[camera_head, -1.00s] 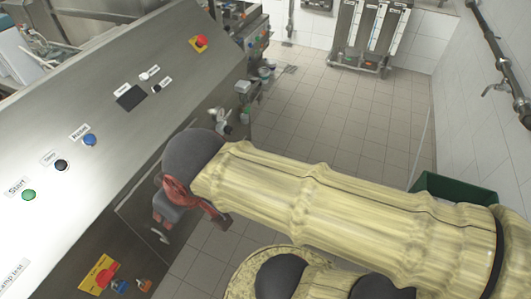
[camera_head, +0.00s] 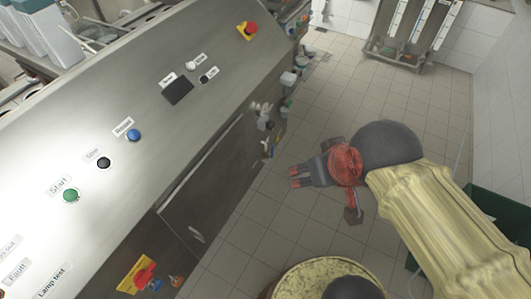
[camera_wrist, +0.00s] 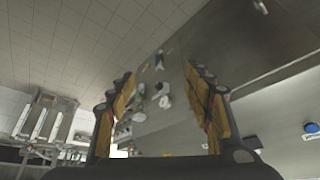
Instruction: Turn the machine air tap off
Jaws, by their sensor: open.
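The machine (camera_head: 150,110) is a large sloped steel cabinet on the left of the head view. A cluster of valve fittings (camera_head: 264,112) sticks out at its far right end, with a small yellow handle (camera_head: 268,148) below. I cannot tell for sure which is the air tap, or how its handle is set. My gripper (camera_head: 293,177) is open and empty over the floor, to the right of the machine and apart from it, pointing left. In the wrist view, the fittings (camera_wrist: 160,92) show between the open fingers of my gripper (camera_wrist: 160,80).
A red rotary switch on a yellow plate (camera_head: 143,274) sits on the machine's lower front. A red emergency button (camera_head: 248,30) is near its top. A round yellowish-topped object (camera_head: 310,275) stands below my arm. A green bin (camera_head: 497,215) is at right.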

